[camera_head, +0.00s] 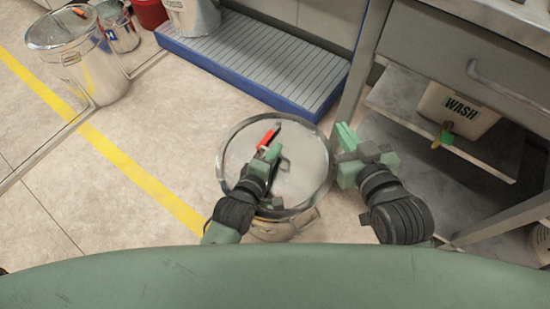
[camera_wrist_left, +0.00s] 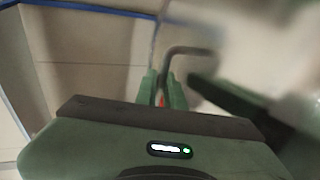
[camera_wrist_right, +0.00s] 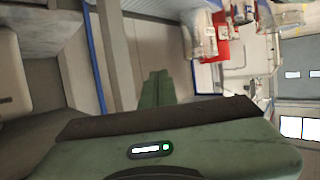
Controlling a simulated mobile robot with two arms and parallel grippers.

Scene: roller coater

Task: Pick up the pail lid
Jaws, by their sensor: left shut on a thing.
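The pail lid (camera_head: 308,165) is a round, shiny metal disc in the middle of the head view. It lies over a metal pail (camera_head: 272,232), of which only a small part shows below the lid's near edge. I cannot tell whether the lid touches the pail. My left gripper (camera_head: 270,154) is over the lid and shut on its handle, a thin bent bar (camera_wrist_left: 190,50) seen in the left wrist view. A red piece (camera_head: 268,137) shows at its fingertips. My right gripper (camera_head: 346,140) is shut and empty, just right of the lid.
A steel table with a drawer (camera_head: 480,65) and a lower shelf stands at the right, with a WASH container (camera_head: 455,110) on it. A blue-edged grated platform (camera_head: 265,65) lies behind. A large lidded pot (camera_head: 85,65) stands far left. Floor left of the lid is clear.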

